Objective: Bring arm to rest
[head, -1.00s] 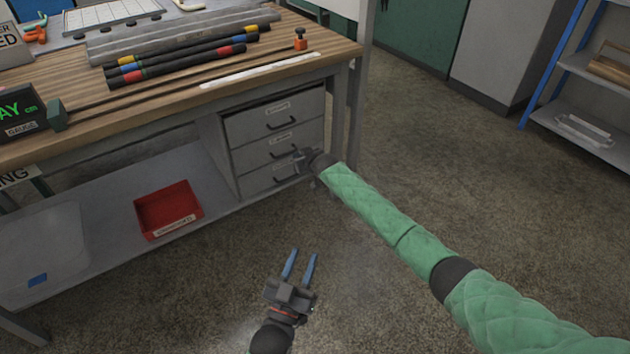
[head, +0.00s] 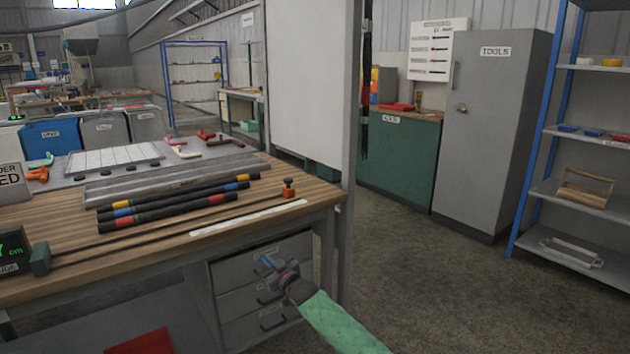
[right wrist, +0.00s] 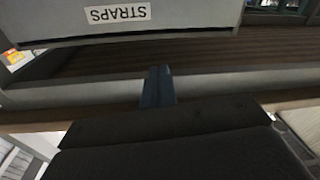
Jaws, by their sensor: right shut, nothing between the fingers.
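My right arm, in a green quilted sleeve (head: 340,325), comes in from the bottom of the head view. Its gripper (head: 267,262) is shut and empty, with blue fingertips. It appears in front of the bench's upper drawers, below the worktop edge; the gap to them is hard to tell. In the right wrist view the shut blue fingers (right wrist: 157,88) stand in the middle with nothing held. My left gripper is out of view.
The wooden workbench (head: 160,265) at left carries banded hoses (head: 180,207), a grey rail and a rod. Its drawer unit (head: 232,270) is close to my right gripper. A panel (head: 310,80) stands behind. Floor (head: 430,290) is clear at right, before the blue shelf (head: 535,130).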

